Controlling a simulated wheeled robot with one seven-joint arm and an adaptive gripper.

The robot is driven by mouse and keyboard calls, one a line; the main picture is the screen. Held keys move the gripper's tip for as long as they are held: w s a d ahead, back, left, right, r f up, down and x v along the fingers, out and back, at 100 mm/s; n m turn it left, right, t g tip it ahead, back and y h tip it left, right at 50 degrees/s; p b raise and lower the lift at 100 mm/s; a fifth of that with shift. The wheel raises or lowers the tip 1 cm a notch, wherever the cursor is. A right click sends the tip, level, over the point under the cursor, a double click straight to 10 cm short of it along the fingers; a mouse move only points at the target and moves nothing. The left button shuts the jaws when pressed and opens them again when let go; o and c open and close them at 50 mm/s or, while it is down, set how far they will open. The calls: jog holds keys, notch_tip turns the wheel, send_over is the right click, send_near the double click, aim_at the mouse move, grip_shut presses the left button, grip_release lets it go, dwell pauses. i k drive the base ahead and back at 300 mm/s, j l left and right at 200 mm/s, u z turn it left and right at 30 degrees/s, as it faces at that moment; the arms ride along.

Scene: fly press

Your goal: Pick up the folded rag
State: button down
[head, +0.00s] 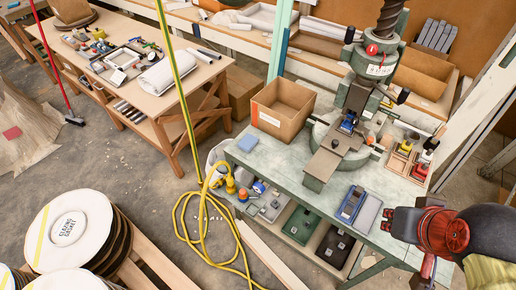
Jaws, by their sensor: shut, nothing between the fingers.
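A small flat blue piece (248,143) lies on the left end of the green press bench (283,172). It looks like the folded rag, but it is too small to make out its folds. My gripper (390,220) is at the right, over the front right part of the bench, beside a grey pad. It is shut and empty, well apart from the blue piece, with the press base between them.
The fly press (352,125) stands mid-bench. An open cardboard box (283,105) is behind the blue piece. A blue tray (352,204) lies near my gripper. Small bins (400,160) are at the right. A yellow hose (187,215) coils on the floor left of the bench.

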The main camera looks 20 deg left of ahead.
aim_at(248, 143)
jog(key=i+j+u, duration=0.8)
jog(key=i, duration=0.2)
